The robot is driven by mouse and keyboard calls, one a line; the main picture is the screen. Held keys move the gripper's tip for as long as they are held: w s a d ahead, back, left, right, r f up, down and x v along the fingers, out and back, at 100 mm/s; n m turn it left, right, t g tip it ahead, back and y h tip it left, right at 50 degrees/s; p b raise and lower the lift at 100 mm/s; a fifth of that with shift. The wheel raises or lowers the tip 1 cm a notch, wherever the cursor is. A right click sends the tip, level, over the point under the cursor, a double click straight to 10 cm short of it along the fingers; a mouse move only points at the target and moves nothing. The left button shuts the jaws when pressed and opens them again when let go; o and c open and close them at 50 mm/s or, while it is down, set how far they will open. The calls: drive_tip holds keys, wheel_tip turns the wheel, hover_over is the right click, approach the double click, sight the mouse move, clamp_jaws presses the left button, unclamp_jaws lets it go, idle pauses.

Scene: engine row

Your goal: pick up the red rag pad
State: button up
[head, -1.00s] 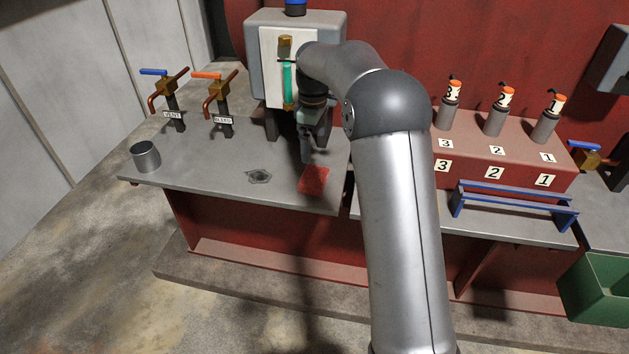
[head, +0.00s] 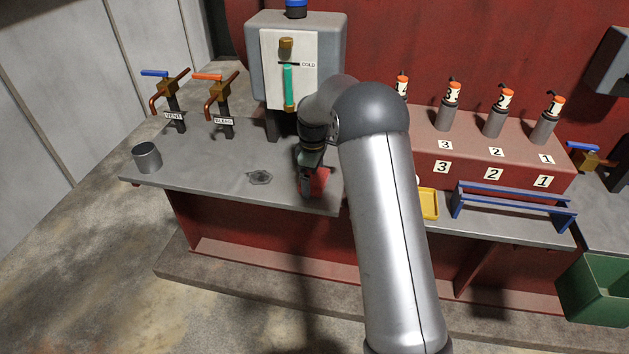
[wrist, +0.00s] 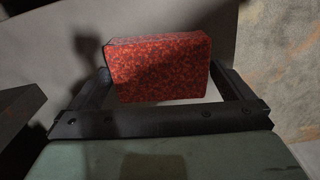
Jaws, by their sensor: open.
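The red rag pad (head: 321,181) lies flat on the grey bench top, near its front edge and below the gauge box. My gripper (head: 306,193) is over the pad in the head view and covers its left part. In the wrist view the pad (wrist: 160,67) is a speckled red block between the two spread fingers of my gripper (wrist: 160,82). The jaws are open. A small gap shows on the right side; the left finger is close to the pad. I cannot tell whether either finger touches it.
A grey cup (head: 147,157) and a dark flat fitting (head: 260,177) are on the bench to the left. The gauge box (head: 295,62) stands behind. A yellow tray (head: 430,204) and a blue rack (head: 513,204) are to the right. The bench's left front is mostly clear.

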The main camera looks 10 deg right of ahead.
drive_tip(key=c, duration=0.7)
drive_tip(key=shift+r, duration=0.1)
drive_tip(key=shift+r, duration=0.6)
drive_tip(key=s+d+r+b, duration=0.2)
drive_tip(key=s+d+r, duration=0.7)
drive_tip(key=s+r, duration=0.2)
drive_tip(key=shift+r, duration=0.3)
